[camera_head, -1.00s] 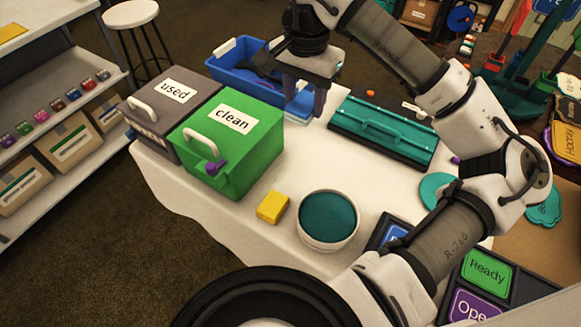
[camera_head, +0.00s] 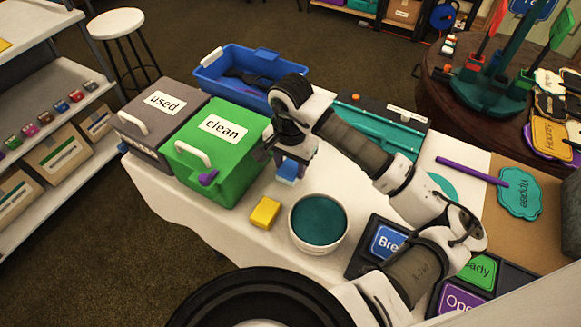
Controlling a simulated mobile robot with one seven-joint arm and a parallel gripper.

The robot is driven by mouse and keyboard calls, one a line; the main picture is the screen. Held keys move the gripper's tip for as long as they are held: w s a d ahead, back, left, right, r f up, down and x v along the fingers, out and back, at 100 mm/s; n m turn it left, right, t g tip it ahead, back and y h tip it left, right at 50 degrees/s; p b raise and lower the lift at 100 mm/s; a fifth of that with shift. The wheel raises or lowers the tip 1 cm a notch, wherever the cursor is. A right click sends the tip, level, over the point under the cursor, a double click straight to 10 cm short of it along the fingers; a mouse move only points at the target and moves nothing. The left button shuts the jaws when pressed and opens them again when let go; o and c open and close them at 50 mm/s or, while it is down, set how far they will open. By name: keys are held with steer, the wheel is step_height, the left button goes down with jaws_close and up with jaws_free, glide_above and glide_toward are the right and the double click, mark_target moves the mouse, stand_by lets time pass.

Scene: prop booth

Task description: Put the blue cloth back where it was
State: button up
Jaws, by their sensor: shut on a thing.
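My gripper (camera_head: 287,160) is shut on the blue cloth (camera_head: 288,170) and holds it just right of the green box labelled "clean" (camera_head: 213,135). Only a small light-blue piece of the cloth shows below the fingers. The cloth is behind the yellow block and the teal-filled bowl as I look. The green box has its lid on, a white handle and a purple latch on its front. The grey box labelled "used" (camera_head: 165,105) stands at its left. I cannot tell how high the cloth is above the table.
The blue tray (camera_head: 225,82) with dark items stands at the back. A yellow block (camera_head: 265,212) and a white bowl with teal content (camera_head: 318,220) are at the front. A teal toolbox (camera_head: 385,130) lies behind my arm. White tabletop (camera_head: 240,225) is bare around the block.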

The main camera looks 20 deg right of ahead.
mark_target(290, 168)
step_height(290, 168, down, 2)
steer(key=shift+f, duration=0.2)
steer(key=shift+f+b, duration=0.25)
steer(key=shift+b, duration=0.05)
steer(key=o, duration=1)
steer(key=shift+r, duration=0.1)
steer(key=shift+c, duration=0.2)
steer(key=shift+r, duration=0.15)
steer(key=shift+r+p, duration=0.2)
steer(key=shift+p, duration=0.4)
steer(key=shift+r+b, duration=0.35)
steer(key=shift+b, duration=0.05)
step_height(290, 168, up, 11)
steer(key=b, duration=0.2)
